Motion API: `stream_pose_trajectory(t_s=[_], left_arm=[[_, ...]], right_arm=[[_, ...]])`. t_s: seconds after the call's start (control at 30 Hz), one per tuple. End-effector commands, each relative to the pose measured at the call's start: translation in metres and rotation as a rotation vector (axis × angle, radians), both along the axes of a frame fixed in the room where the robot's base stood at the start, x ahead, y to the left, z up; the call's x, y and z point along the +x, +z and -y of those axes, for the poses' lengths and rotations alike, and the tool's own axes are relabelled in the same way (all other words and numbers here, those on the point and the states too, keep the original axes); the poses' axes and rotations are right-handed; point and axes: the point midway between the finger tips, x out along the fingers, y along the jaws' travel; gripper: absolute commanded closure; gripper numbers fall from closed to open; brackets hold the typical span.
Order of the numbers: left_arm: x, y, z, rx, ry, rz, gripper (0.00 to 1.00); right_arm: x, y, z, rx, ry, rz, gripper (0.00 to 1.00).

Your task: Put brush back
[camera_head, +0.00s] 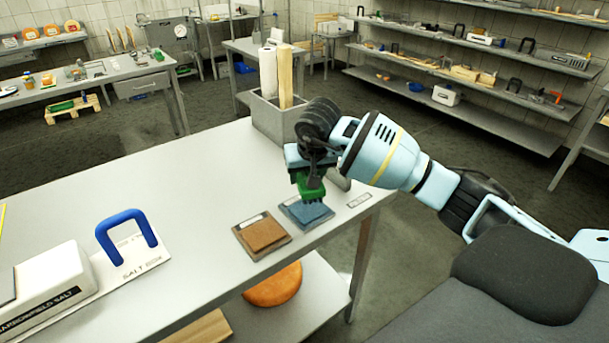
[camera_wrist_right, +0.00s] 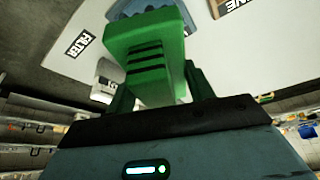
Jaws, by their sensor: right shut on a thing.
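My right gripper (camera_head: 311,182) is over the near right corner of the grey worktable (camera_head: 190,190). It is shut on a green block with dark grooves, seemingly the brush (camera_wrist_right: 150,60), which fills the space between the fingers in the right wrist view. In the head view the green brush (camera_head: 311,188) points down, directly above or touching a blue pad (camera_head: 308,213); I cannot tell which. My left gripper is out of view.
A grey bin (camera_head: 270,118) with upright rolls stands behind the gripper. An orange wheel (camera_head: 273,285) sits on the shelf below. The middle of the tabletop is clear.

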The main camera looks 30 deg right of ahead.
Motion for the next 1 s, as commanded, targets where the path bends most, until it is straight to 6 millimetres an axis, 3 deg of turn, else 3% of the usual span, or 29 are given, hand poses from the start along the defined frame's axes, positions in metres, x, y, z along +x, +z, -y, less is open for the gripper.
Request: stream_pose_trajectory(t_s=[0.17, 0.3, 0.5, 0.67, 1.0], left_arm=[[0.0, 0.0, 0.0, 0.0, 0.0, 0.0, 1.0], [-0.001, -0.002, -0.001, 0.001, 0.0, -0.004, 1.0], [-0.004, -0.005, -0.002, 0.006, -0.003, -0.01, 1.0], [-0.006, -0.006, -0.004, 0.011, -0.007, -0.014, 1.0], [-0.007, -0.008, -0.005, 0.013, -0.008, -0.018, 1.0]], right_arm=[[-0.023, 0.006, -0.042, -0.002, 0.091, 0.01, 0.72], [-0.055, 0.008, -0.084, -0.003, 0.186, 0.011, 0.72], [-0.098, 0.008, -0.122, -0.001, 0.288, 0.004, 0.72], [-0.112, 0.008, -0.132, 0.0, 0.319, -0.001, 0.72], [-0.113, 0.008, -0.133, 0.0, 0.321, -0.001, 0.72]])
